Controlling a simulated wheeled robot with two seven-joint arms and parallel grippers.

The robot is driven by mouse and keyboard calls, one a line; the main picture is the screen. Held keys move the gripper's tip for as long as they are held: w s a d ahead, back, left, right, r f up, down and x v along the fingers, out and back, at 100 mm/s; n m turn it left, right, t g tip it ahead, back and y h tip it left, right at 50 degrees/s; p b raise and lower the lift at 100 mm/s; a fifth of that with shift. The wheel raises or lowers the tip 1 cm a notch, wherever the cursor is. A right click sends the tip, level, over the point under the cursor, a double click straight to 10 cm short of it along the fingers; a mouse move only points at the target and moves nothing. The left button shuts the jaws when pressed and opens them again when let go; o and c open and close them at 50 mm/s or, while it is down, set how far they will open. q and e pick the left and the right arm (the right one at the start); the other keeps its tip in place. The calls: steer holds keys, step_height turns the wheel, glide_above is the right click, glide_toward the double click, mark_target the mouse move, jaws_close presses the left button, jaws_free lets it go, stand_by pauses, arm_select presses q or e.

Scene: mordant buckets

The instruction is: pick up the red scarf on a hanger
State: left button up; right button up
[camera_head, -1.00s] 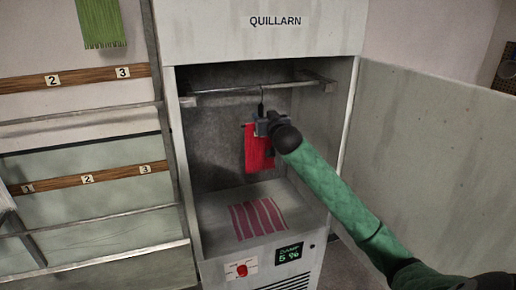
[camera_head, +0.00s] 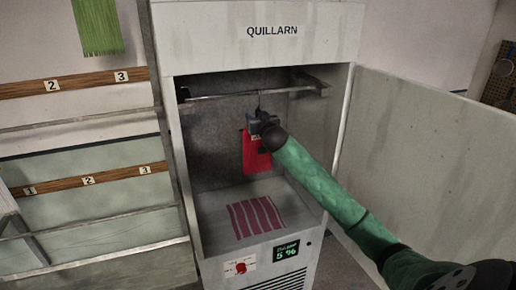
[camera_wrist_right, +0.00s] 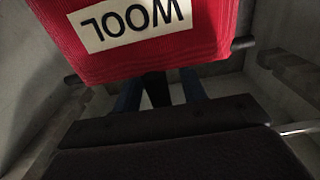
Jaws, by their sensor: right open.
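The red scarf (camera_head: 255,155) hangs from a dark hanger on the metal rail (camera_head: 240,95) inside the open cabinet. Its white WOOL label (camera_wrist_right: 135,22) shows upside down in the right wrist view. My right gripper (camera_head: 257,122) is at the top of the scarf, at the hanger, and covers part of it. In the right wrist view the blue fingers of my right gripper (camera_wrist_right: 159,90) are apart, with a dark upright piece, apparently of the hanger (camera_wrist_right: 157,88), between them. Whether they touch it I cannot tell. My left gripper is out of view.
The QUILLARN cabinet (camera_head: 272,32) has its door (camera_head: 430,165) swung open at the right. A striped cloth or panel (camera_head: 256,216) lies on the cabinet floor. At the left are numbered wooden rails (camera_head: 75,82) and a green fringed cloth (camera_head: 97,25).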

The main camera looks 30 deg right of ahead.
jaws_close()
steer(key=shift+r, duration=0.15)
